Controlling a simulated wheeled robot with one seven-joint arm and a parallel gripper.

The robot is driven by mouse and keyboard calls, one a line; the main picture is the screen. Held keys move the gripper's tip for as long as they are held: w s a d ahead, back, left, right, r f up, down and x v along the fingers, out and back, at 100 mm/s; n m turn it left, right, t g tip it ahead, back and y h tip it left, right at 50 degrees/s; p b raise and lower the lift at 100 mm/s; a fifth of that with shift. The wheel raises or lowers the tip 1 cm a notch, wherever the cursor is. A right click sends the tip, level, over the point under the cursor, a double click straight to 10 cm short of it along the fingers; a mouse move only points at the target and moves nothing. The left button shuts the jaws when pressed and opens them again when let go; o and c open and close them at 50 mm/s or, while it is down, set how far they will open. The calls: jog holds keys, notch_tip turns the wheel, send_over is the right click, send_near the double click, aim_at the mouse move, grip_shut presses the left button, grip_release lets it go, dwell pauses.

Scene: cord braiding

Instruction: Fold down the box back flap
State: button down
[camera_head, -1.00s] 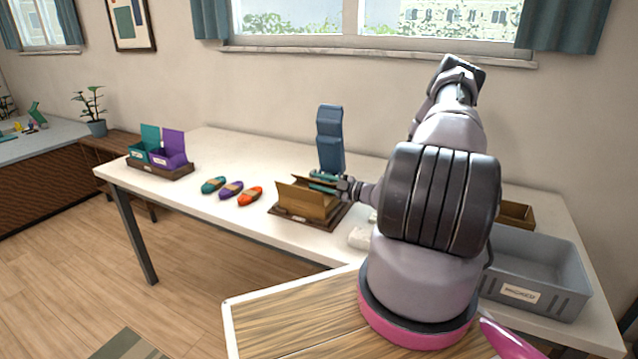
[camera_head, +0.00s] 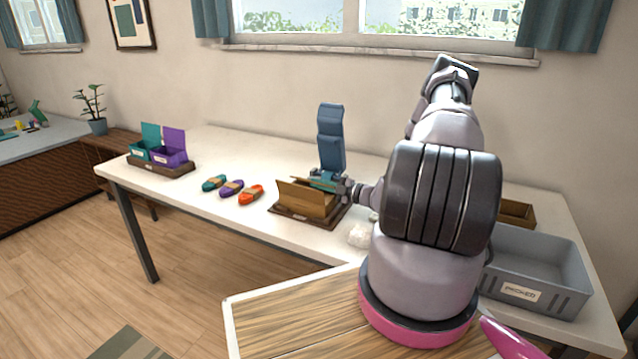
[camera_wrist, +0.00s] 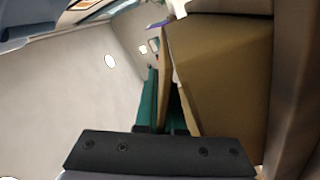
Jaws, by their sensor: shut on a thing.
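The brown cardboard box (camera_head: 303,200) stands on a dark wooden base on the table. A broad brown box panel (camera_wrist: 228,75) is close on the right. The flap's exact angle is hard to tell, as my fingers partly hide it.
Teal, purple and orange cord bundles (camera_head: 232,188) lie left of the box. Teal and purple open boxes (camera_head: 172,160) stand at the far left. A grey bin (camera_head: 545,262) is at the right. A small white item (camera_head: 361,236) lies near the box.

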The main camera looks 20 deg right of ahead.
jog(key=c, duration=1)
grip_release()
